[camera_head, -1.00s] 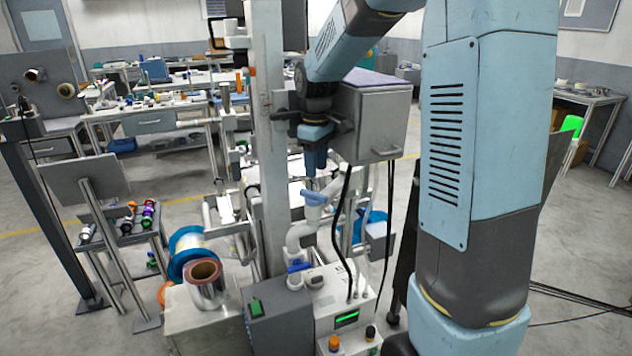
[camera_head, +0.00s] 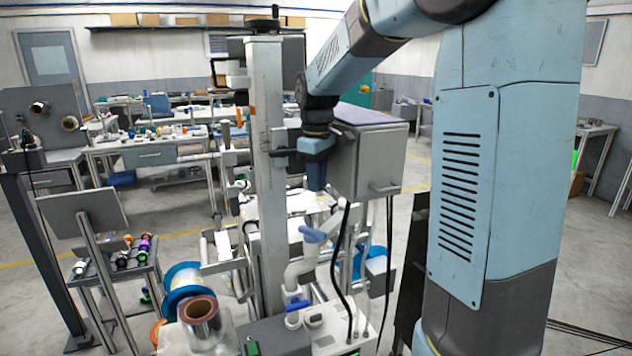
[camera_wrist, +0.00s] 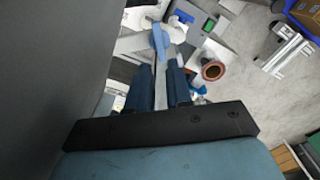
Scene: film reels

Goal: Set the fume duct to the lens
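The fume duct (camera_head: 297,270) is a white bent pipe with blue handles, rising from the bench machine in front of the grey column. Its upper blue handle (camera_head: 312,234) also shows in the wrist view (camera_wrist: 160,40), beyond my fingertips. My gripper (camera_head: 317,186) is above this handle and apart from it, beside the grey box. In the wrist view, my two dark blue fingers (camera_wrist: 160,82) stand apart with a gap between them and nothing visibly held. I cannot clearly pick out the lens.
A grey box (camera_head: 378,160) is close to the right of my gripper, and a tall column (camera_head: 268,180) stands to the left. Black cables (camera_head: 340,262) hang beside the duct. A copper-coloured roll (camera_head: 199,309) and a blue-rimmed reel (camera_head: 183,275) stand at lower left.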

